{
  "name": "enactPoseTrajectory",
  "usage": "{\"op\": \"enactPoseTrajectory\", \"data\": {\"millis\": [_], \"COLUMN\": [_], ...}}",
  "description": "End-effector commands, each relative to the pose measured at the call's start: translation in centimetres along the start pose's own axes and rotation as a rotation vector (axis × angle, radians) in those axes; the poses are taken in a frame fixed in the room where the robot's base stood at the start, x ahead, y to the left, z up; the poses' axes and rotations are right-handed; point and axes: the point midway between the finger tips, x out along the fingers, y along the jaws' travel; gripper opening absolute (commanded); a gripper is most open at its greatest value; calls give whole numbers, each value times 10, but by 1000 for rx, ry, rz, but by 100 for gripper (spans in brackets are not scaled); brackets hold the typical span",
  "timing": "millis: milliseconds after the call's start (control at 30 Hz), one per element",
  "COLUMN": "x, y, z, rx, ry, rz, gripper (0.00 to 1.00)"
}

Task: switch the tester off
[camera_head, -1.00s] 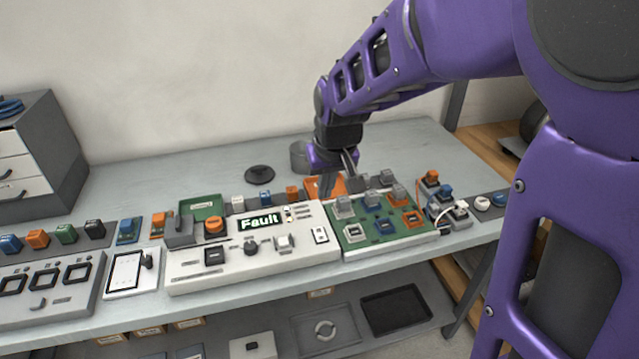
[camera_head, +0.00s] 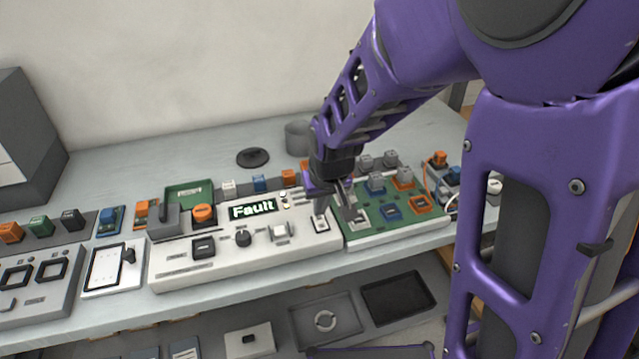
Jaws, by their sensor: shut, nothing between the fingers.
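The tester (camera_head: 225,262) is a long white panel on the bench. Its display (camera_head: 252,209) is lit and reads "Fault". An orange button (camera_head: 203,213), a dark round knob (camera_head: 243,238) and a light square control (camera_head: 279,232) are on its top. A small switch with a dark surround (camera_head: 320,225) is at its right end. My gripper (camera_head: 335,210) is shut and empty, pointing down by this right end and the green board's edge. It partly covers the switch area. I cannot tell whether it touches the switch or which way the switch is set.
A green board (camera_head: 375,233) with several grey, blue and orange blocks adjoins the tester on the right. A white pad (camera_head: 113,267) lies to its left. A dark round lid (camera_head: 253,157) and a grey cup (camera_head: 298,138) stand behind.

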Motion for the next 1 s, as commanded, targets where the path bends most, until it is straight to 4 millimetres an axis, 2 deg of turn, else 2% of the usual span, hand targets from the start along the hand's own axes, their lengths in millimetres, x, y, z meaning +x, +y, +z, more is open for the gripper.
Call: {"op": "enactPoseTrajectory", "data": {"millis": [100,567,700,1000], "x": [9,11,22,17], "y": [0,-1,0,-1], "z": [6,8,8,10], "rx": [0,0,0,0], "ry": [2,1,-3,-5], "rz": [0,0,0,0], "gripper": [0,0,0,0]}}
